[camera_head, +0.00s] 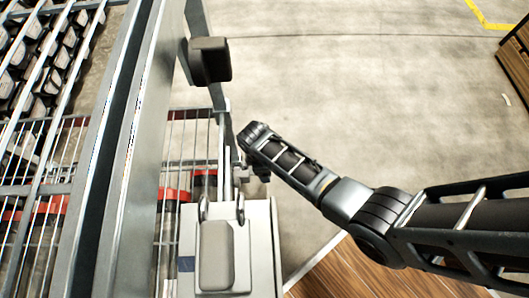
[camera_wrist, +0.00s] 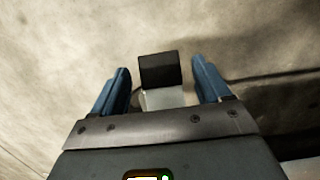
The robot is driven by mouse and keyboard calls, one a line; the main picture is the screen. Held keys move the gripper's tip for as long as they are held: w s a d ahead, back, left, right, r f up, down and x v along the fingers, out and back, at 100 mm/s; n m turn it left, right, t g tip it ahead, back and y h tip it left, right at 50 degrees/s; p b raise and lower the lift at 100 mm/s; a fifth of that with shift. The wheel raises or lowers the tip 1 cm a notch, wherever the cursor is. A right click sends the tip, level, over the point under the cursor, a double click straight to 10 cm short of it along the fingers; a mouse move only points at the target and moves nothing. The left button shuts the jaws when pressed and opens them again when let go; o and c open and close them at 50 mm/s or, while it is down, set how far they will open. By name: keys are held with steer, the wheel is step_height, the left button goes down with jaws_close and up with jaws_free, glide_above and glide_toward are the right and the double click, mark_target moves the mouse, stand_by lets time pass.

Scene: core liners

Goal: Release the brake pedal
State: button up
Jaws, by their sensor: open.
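A dark pad (camera_head: 209,60) stands on a grey metal lever at the upper middle of the head view. A second, lighter grey pad (camera_head: 216,255) sits on a pale metal housing (camera_head: 262,250) at the lower middle. I cannot tell by looks which one is the brake pedal. My gripper (camera_wrist: 160,66) shows two blue fingers spread apart in the wrist view. A dark block (camera_wrist: 160,70) with a pale grey plate below it appears between them, with gaps on both sides; it may be one of these pads. In the head view my arm's end is right of the lever, and its fingers are not clear.
A long metal frame rail (camera_head: 130,150) runs along the left. Wire racks with red bars (camera_head: 204,178) and rows of dark parts (camera_head: 45,50) lie beyond it. Open concrete floor (camera_head: 350,70) lies to the right. A brown wooden box (camera_head: 515,60) stands at the right edge.

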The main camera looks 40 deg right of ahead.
steer(key=shift+r, duration=0.1)
step_height(320, 180, up, 5)
steer(key=p, duration=0.3)
steer(key=shift+p, duration=0.3)
steer(key=s+d+r+p, duration=0.5)
steer(key=s+d, duration=0.1)
steer(key=d, duration=0.4)
steer(key=shift+r, duration=0.4)
